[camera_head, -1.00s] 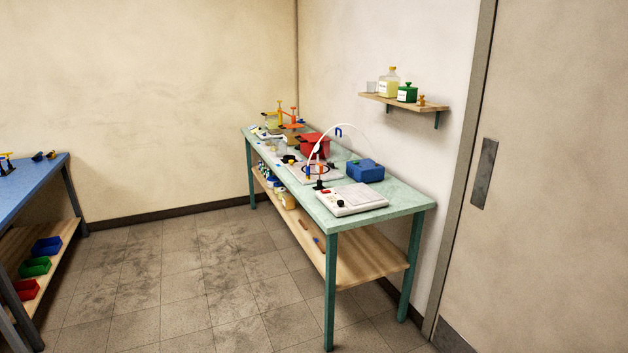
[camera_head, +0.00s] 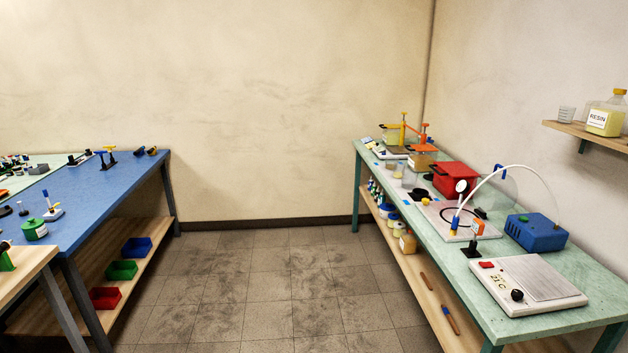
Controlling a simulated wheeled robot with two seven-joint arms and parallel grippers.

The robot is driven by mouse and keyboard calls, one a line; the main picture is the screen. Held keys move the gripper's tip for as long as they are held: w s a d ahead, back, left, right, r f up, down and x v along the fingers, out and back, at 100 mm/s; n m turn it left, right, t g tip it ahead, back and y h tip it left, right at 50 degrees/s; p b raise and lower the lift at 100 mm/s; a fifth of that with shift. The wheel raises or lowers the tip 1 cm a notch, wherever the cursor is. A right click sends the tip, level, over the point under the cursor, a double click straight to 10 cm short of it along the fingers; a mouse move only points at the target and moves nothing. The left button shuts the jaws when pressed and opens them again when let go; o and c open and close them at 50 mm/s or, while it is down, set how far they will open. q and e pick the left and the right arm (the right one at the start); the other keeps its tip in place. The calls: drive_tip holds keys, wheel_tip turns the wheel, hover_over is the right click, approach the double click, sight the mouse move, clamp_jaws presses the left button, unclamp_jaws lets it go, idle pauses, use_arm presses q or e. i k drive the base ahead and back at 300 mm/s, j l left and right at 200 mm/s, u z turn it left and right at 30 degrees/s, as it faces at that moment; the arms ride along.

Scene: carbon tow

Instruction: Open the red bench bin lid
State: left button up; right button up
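The red bench bin (camera_head: 455,179) stands on the green bench at the right, toward the wall and about midway along its length. It looks like a red box with its top closed, though it is small at this distance. A dark spot shows at its left side. Neither of my grippers is in the head view.
The green bench (camera_head: 574,258) also bears a white scale-like device (camera_head: 525,284), a blue box (camera_head: 536,232) with a curved white hose, and orange clamps. A blue table (camera_head: 95,205) stands at the left. The tiled floor (camera_head: 270,285) between them is clear. A shelf (camera_head: 590,135) juts from the right wall.

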sight(457, 169)
drive_tip(key=i+j+z, duration=0.1)
drive_tip(key=i, duration=1.55)
